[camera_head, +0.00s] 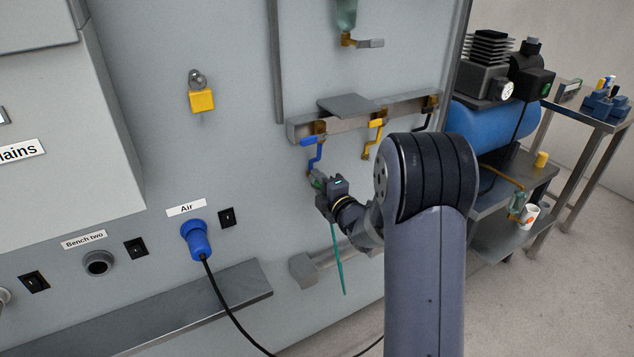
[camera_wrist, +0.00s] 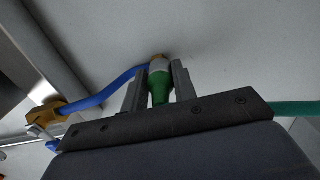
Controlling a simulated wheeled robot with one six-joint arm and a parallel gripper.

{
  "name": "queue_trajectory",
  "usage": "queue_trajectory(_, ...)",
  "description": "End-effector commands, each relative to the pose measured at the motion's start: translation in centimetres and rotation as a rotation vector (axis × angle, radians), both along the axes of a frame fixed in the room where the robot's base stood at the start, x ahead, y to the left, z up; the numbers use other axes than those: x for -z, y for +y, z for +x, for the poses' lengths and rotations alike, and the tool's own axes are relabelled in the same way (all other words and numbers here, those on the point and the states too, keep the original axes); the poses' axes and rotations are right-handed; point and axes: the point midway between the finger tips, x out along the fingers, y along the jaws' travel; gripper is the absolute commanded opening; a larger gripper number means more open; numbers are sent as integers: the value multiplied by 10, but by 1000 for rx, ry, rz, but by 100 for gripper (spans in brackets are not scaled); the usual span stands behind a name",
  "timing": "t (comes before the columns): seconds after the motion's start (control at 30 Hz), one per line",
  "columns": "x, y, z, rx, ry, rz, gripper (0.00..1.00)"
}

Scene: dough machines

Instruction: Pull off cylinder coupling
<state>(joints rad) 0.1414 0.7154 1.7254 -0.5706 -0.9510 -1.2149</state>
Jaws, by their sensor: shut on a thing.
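My gripper (camera_head: 317,180) is at the wall, just below a brass valve with a blue lever (camera_head: 314,150). In the wrist view my gripper (camera_wrist: 160,75) has its two fingers on either side of a coupling (camera_wrist: 160,88) with a green body and a pale collar, and is shut on it. The coupling's far end meets a brass fitting (camera_wrist: 159,57); whether they are joined cannot be told. A green hose (camera_head: 338,262) hangs below my gripper, and it also shows at the right in the wrist view (camera_wrist: 295,108). In the head view my gripper mostly hides the coupling.
A yellow-lever valve (camera_head: 374,138) sits to the right on the same metal manifold (camera_head: 349,117). A blue plug (camera_head: 196,240) with a black cable is at "Air". A yellow padlock (camera_head: 202,99) hangs on the wall. A blue compressor tank (camera_head: 497,128) stands at right.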

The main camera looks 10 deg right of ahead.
Motion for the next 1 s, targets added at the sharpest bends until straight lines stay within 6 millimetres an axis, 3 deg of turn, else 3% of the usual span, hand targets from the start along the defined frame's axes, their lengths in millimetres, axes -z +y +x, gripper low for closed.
queue_trajectory(0.43,-1,-1,-3,0,-3,0,0)
queue_trajectory(1.0,-1,-8,-22,0,-3,0,0)
